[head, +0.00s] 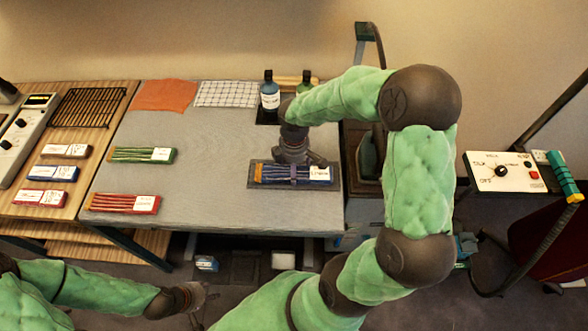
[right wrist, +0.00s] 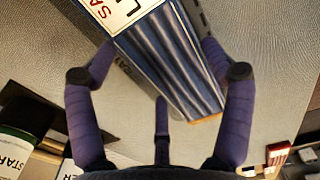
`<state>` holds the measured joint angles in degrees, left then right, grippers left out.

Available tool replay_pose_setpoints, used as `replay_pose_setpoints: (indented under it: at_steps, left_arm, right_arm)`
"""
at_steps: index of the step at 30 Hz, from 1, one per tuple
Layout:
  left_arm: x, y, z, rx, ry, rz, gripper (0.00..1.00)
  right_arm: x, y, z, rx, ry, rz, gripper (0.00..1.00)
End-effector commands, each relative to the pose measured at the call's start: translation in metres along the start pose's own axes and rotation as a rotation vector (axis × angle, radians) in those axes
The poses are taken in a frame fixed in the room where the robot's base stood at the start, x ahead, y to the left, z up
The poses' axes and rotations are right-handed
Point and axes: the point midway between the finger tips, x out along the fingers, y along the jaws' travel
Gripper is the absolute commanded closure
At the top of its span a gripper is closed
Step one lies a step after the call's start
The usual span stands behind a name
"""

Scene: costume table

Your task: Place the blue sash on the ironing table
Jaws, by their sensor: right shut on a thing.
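The blue sash (head: 272,171), a folded striped blue bundle with a white label, is at the right front of the grey-topped table (head: 205,205), over a dark pad (head: 334,183). My right gripper (head: 292,172) comes down on it from above and is shut on it. In the right wrist view the blue sash (right wrist: 170,60) lies between purple fingers (right wrist: 160,62). I cannot tell whether it touches the pad. My left gripper (head: 190,298) is empty, with fingers apart, low in front of the table.
A green bundle (head: 130,155) and a red bundle (head: 112,202) lie at the table's left. An orange cloth (head: 164,95), a checked cloth (head: 226,93) and bottles (head: 270,98) stand along the back. A wooden side table (head: 100,130) holds labelled packs. The grey middle is clear.

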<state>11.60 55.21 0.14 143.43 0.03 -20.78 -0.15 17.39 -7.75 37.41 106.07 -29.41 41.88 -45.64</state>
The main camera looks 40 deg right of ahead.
Motion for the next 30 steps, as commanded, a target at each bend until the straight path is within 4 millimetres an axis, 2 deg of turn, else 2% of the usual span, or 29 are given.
replay_pose_setpoints:
  at_steps: [1, 3, 15, 16, 17, 18, 30]
  left_arm:
    - [0.0035, -0.0013, -0.0001, 0.000, 0.000, 0.000, 0.60]
    - [0.0042, -0.0015, 0.0000, 0.000, 0.000, 0.000, 0.60]
    - [0.0061, -0.0022, -0.0002, 0.000, 0.000, 0.000, 0.60]
    - [0.0057, -0.0020, -0.0002, 0.000, 0.000, 0.000, 0.60]
    - [0.0055, -0.0019, -0.0001, 0.000, 0.000, 0.000, 0.60]
    - [0.0054, -0.0019, -0.0002, 0.000, 0.000, 0.000, 0.60]
    - [0.0040, -0.0014, -0.0001, 0.000, 0.000, 0.000, 0.60]
  right_arm:
    - [0.0087, -0.0003, 0.0001, 0.001, 0.000, -0.001, 0.52]
    - [0.0122, 0.0002, 0.0000, 0.001, 0.001, 0.000, 0.52]
    - [0.0159, 0.0001, -0.0001, 0.001, 0.001, 0.001, 0.52]
    - [0.0156, 0.0000, -0.0001, 0.001, 0.001, 0.001, 0.13]
    - [0.0153, 0.0000, -0.0001, 0.001, 0.001, 0.001, 0.04]
    - [0.0151, 0.0000, -0.0001, 0.001, 0.001, 0.001, 0.00]
    - [0.0128, 0.0001, -0.0002, 0.001, 0.001, 0.001, 0.00]
